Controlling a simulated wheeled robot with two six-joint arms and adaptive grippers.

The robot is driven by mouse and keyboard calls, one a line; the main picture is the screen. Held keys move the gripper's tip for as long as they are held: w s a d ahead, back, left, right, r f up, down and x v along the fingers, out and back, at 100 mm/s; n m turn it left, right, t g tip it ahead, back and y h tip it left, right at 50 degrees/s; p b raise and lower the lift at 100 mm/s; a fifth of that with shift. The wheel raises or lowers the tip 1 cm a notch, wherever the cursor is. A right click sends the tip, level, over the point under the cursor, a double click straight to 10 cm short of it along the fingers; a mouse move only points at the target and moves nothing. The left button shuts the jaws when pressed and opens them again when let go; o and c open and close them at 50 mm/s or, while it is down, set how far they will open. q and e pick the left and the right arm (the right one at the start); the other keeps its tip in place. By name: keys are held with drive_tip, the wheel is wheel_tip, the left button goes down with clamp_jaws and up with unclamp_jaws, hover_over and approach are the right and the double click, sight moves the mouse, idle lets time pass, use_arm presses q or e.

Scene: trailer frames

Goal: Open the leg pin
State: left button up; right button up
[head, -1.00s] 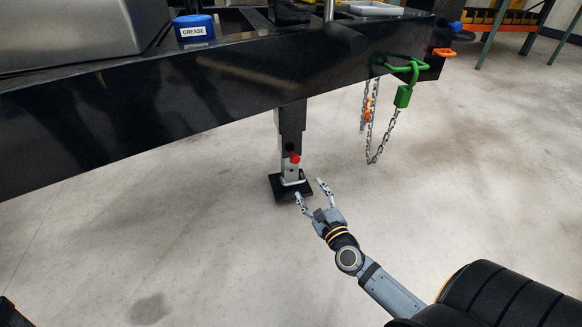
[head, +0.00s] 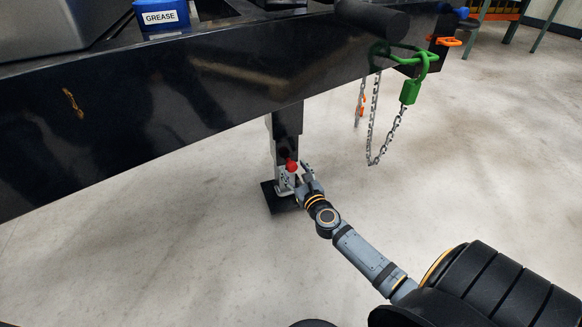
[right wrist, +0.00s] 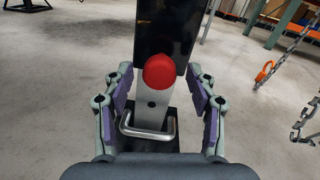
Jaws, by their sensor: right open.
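The leg pin shows as a red knob (head: 291,166) on the front of the trailer's support leg (head: 287,130). In the right wrist view the red knob (right wrist: 159,71) sits at the centre, with a metal loop handle (right wrist: 148,130) below it on the leg. My right gripper (head: 297,174) is at the lower leg, beside the knob. In the right wrist view its open fingers (right wrist: 159,95) stand to the left and right of the leg, with the knob between them and a little beyond. I see no contact with the knob. My left gripper is out of view.
The black trailer frame (head: 200,100) runs across above the leg. A green lock (head: 410,91) and chains (head: 371,130) hang from it to the right. The leg stands on a black foot plate (head: 273,199). The concrete floor around is clear. A blue grease tub (head: 160,18) stands on the frame.

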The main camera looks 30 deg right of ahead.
drive_tip(key=shift+w+d, duration=0.15)
drive_tip(key=shift+w, duration=0.55)
drive_tip(key=shift+w+d, duration=0.1)
drive_tip(key=shift+w, duration=0.6)
clamp_jaws()
